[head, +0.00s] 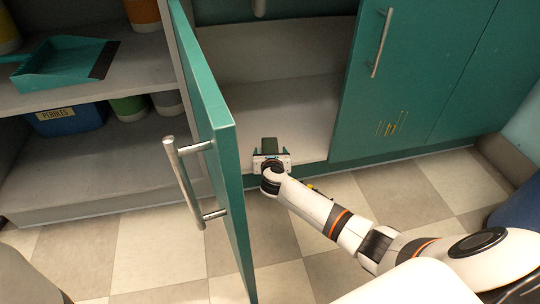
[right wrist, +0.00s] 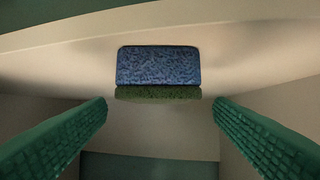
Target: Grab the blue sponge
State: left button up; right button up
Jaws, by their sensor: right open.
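The blue sponge (right wrist: 158,66) shows in the right wrist view, a blue block with a dark green layer along its lower edge. In the head view a small dark green block (head: 269,144), likely this sponge, is on the open cabinet's floor at the gripper's tip. My right gripper (head: 270,153) reaches into the cabinet opening. Its green ridged fingers are open, one on each side below the sponge in the wrist view. Neither finger visibly touches it. My left gripper is not in view.
An open teal door (head: 222,165) with a metal handle stands left of my right arm. A closed door (head: 415,70) bounds the opening on the right. Left shelves hold a teal dustpan (head: 62,62) and a blue bin (head: 68,120). The cabinet floor (head: 300,100) behind is clear.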

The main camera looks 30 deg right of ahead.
aim_at(270, 148)
jog(key=shift+w+d+f, duration=0.1)
jog(key=shift+w+f, duration=0.1)
jog(key=shift+w, duration=0.1)
jog(key=b+x, duration=0.3)
jog(key=b, duration=0.2)
jog(key=shift+w+d+f, duration=0.1)
jog(key=shift+w+f, duration=0.05)
jog(key=shift+f, duration=0.35)
jog(key=shift+w+d+b, duration=0.25)
jog(key=shift+w+b, duration=0.1)
jog(key=shift+w, duration=0.2)
jog(key=c, duration=1)
